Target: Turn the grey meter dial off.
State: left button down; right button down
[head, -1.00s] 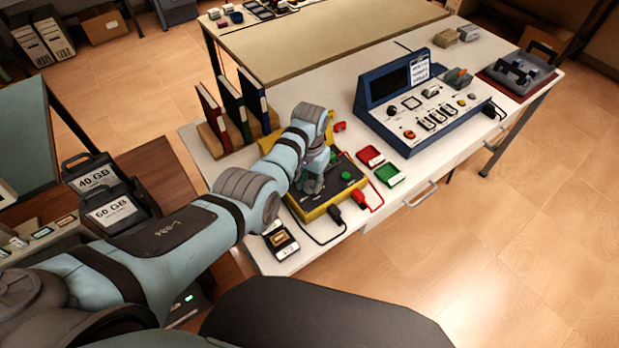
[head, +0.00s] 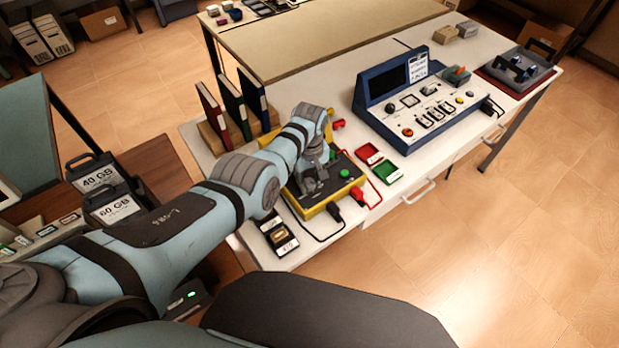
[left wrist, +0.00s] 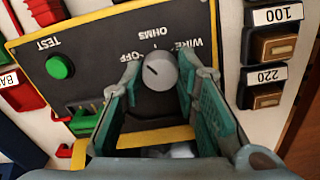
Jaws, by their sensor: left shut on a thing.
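The meter (head: 335,163) is a yellow box with a dark face on the white bench. Its grey dial (left wrist: 160,70) shows in the left wrist view, which sees the panel upside down, with OFF, OHMS and WIRE labels around it. My left gripper (left wrist: 158,82) is shut on the dial, one teal finger on each side. My right gripper is not in view.
A green TEST button (left wrist: 60,67) and green connector (left wrist: 85,120) are beside the dial. Red (head: 368,154) and green (head: 387,172) trays and a blue console (head: 425,105) stand to the right. Binders (head: 232,108) stand behind. Labelled blocks (head: 280,238) lie in front.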

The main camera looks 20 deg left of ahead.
aim_at(308, 182)
pick_arm(q)
jog(key=c, duration=2.4)
grip_release()
jog(key=shift+s+f+n, duration=0.2)
jog(key=shift+n, duration=1)
jog(key=c, duration=2.4)
grip_release()
jog(key=c, duration=2.4)
grip_release()
jog(key=c, duration=1.2)
grip_release()
jog(key=shift+w+a, duration=0.1)
jog(key=shift+w, duration=0.05)
jog(key=shift+r, duration=0.1)
jog(key=shift+w+r, duration=0.1)
jog(key=shift+r, duration=0.25)
notch_tip(308, 182, up, 11)
jog(key=shift+r, duration=0.1)
